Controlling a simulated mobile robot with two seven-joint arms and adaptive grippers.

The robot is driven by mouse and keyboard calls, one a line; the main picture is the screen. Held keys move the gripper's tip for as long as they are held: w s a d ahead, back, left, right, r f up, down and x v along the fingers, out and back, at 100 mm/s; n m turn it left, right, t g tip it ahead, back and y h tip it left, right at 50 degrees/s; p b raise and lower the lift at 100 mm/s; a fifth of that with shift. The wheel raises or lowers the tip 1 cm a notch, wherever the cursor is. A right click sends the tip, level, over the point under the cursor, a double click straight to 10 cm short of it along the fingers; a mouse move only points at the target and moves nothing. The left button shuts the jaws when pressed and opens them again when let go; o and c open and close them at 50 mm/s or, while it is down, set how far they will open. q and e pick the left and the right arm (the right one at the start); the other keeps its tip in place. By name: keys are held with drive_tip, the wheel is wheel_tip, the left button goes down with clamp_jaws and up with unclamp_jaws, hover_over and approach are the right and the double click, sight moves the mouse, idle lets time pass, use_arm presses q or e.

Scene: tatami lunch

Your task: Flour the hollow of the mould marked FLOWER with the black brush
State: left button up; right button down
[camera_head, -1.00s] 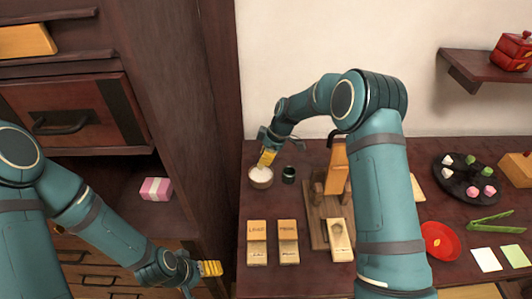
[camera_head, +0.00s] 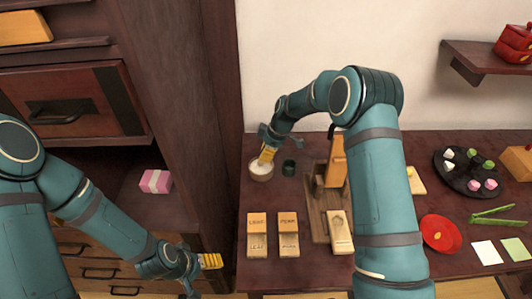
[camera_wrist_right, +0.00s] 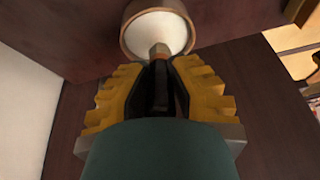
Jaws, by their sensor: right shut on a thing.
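My right gripper (camera_head: 267,155) is at the flour bowl (camera_head: 252,172) at the back left of the table. In the right wrist view, its yellow fingers (camera_wrist_right: 158,85) are shut on the black brush (camera_wrist_right: 160,90). A light wooden mould (camera_head: 340,232) with a round hollow lies right of the moulds lettered LEAF (camera_head: 257,232) and apparently PINE (camera_head: 288,232). I cannot read FLOWER on it. My left gripper (camera_head: 211,261) is in front of the cabinet, away from the table items.
A dark green cup (camera_head: 289,168) stands just right of the bowl. A wooden stand (camera_head: 318,212) with an upright block (camera_head: 335,165) is beside the moulds. A red plate (camera_head: 440,233), green tongs (camera_head: 495,217) and a dark tray of sweets (camera_head: 450,178) lie to the right.

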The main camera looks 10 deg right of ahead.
drive_tip(key=shift+f+b, duration=0.4)
drive_tip(key=shift+f, duration=0.1)
idle(0.4)
idle(1.8)
drive_tip(key=shift+r+p, duration=1.35)
drive_tip(key=shift+r, duration=2.15)
